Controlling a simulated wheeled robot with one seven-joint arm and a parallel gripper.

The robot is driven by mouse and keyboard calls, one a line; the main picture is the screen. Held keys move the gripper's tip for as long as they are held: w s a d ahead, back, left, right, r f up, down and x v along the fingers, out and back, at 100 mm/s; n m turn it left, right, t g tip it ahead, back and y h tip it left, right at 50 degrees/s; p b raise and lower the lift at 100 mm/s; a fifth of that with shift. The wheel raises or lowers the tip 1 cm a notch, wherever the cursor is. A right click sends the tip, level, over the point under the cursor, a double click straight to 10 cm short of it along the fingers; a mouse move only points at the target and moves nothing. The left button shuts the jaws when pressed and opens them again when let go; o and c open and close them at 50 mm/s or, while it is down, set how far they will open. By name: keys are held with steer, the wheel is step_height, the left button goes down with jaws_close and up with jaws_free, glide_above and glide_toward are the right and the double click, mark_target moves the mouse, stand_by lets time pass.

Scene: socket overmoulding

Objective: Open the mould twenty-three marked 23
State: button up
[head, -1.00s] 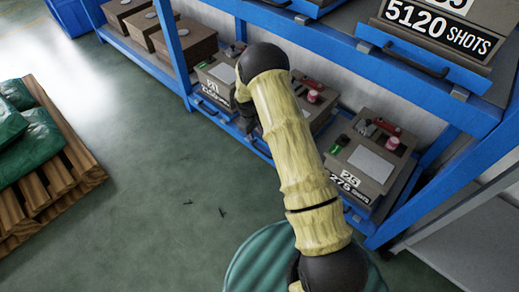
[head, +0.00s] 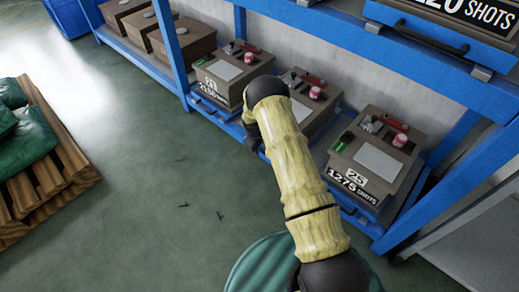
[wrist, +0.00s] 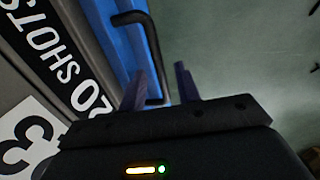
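Mould 23 is the middle mould on the lower shelf; its grey-brown top (head: 326,112) shows behind my arm in the head view, and its number is hidden there. In the wrist view its front label (wrist: 62,62) shows at the left with a "3" and "SHOTS". A black bar handle (wrist: 143,30) stands out from the blue edge beside it. My gripper (wrist: 160,85) is open, with its two dark fingers on either side of the handle's near end. Whether a finger touches the handle cannot be told. In the head view my gripper is mostly hidden behind the arm.
Mould 21 (head: 224,76) stands to the left and mould 25 (head: 372,160) to the right on the blue rack. A blue rack upright (head: 172,50) and an upper drawer (head: 425,32) are close by. A wooden pallet (head: 50,185) lies left. The green floor (head: 150,190) between is clear.

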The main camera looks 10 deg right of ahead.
jaws_close()
steer(key=shift+s+p, duration=0.15)
steer(key=shift+p, duration=0.25)
